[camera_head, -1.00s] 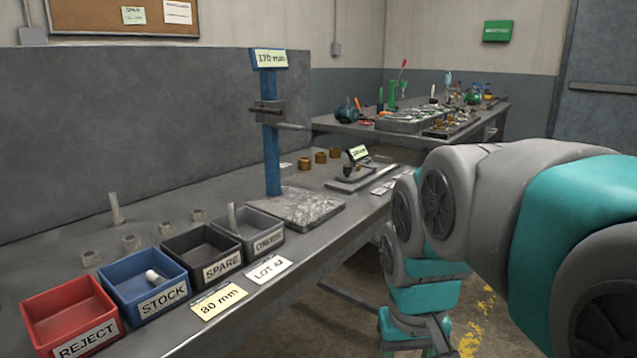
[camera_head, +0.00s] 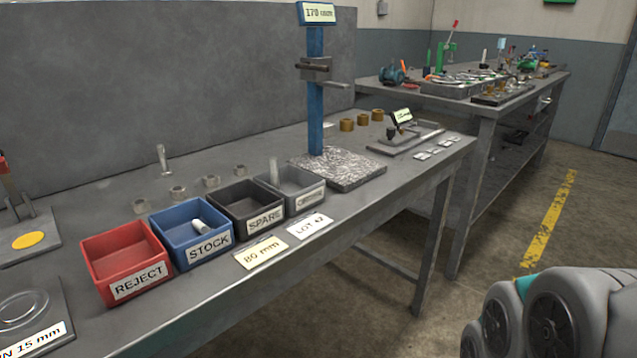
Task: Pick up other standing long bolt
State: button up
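A grey long bolt (camera_head: 162,158) stands upright on the bench behind the bins, near the back panel. Another tall grey bolt (camera_head: 274,170) stands upright in the rightmost grey bin (camera_head: 305,201), whose label I cannot read. A short pale bolt (camera_head: 198,225) lies in the blue STOCK bin (camera_head: 209,247). My gripper is out of view; only part of my arm shows at the lower right, away from the bench.
The red REJECT bin (camera_head: 138,282) and dark SPARE bin (camera_head: 264,219) stand in the row. Several nuts sit behind them. A blue height gauge (camera_head: 316,95) rises from a stone base (camera_head: 340,173). A plate with a yellow disc (camera_head: 30,240) stands left.

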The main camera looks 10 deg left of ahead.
aim_at(166, 173)
jog(key=u, duration=1.45)
